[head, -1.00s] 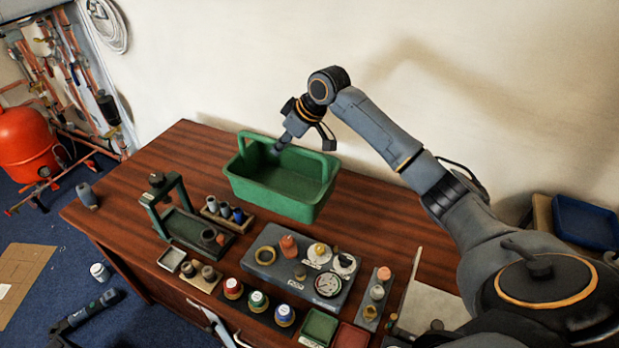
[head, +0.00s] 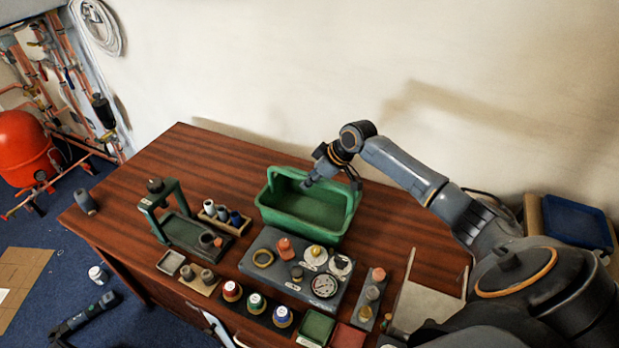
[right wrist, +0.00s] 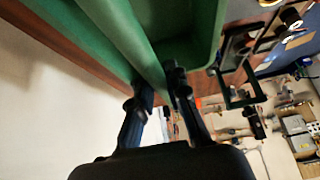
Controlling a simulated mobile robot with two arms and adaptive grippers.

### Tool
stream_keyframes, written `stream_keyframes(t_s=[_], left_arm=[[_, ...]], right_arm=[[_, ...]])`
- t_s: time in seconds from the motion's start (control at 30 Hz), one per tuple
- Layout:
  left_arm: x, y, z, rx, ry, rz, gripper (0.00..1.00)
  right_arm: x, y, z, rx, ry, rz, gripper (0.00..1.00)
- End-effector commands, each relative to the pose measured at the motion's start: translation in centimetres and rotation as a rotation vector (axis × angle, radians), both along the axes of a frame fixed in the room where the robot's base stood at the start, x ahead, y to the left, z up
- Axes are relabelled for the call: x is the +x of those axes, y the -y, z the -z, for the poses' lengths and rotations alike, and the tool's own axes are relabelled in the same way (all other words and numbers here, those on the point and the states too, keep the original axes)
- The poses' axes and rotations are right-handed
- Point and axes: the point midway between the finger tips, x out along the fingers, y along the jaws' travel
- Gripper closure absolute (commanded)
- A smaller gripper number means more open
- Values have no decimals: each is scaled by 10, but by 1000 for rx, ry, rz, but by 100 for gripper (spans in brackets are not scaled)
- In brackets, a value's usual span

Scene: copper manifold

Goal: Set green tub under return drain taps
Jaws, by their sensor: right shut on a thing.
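The green tub (head: 300,226) is an open rectangular box with raised ends, over the back middle of the wooden table in the head view. It looks upright; I cannot tell whether it touches the table. My right gripper (head: 309,182) reaches it from the right and is shut on it. Copper pipework with valves (head: 55,70) stands at the far left; I cannot tell which parts are the return drain taps. My left gripper is not in view.
A red round vessel (head: 22,147) stands by the pipes. A grey gauge block (head: 262,276), a green-framed stand (head: 183,229) and several small pots crowd the table front. A grey cylinder (head: 86,201) stands at its left corner. The back-left tabletop is clear. Cardboard (head: 22,275) lies on the blue floor.

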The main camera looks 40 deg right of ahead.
Motion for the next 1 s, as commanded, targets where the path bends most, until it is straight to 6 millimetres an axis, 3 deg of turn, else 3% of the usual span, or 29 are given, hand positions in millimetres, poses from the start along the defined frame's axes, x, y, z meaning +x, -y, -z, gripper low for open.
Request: stream_keyframes(t_s=[0.37, 0.4, 0.5, 0.8, 1.0], left_arm=[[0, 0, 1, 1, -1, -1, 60], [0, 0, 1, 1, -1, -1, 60], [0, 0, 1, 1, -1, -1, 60], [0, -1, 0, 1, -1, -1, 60], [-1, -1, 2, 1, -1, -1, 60]], right_arm=[[1, -1, 3, 0, 3, 0, 100], [1, -1, 4, 0, 1, -1, 81], [0, -1, 4, 0, 1, -1, 62], [0, -1, 3, 0, 1, -1, 62], [-8, 6, -14, -3, 3, 0, 62]])
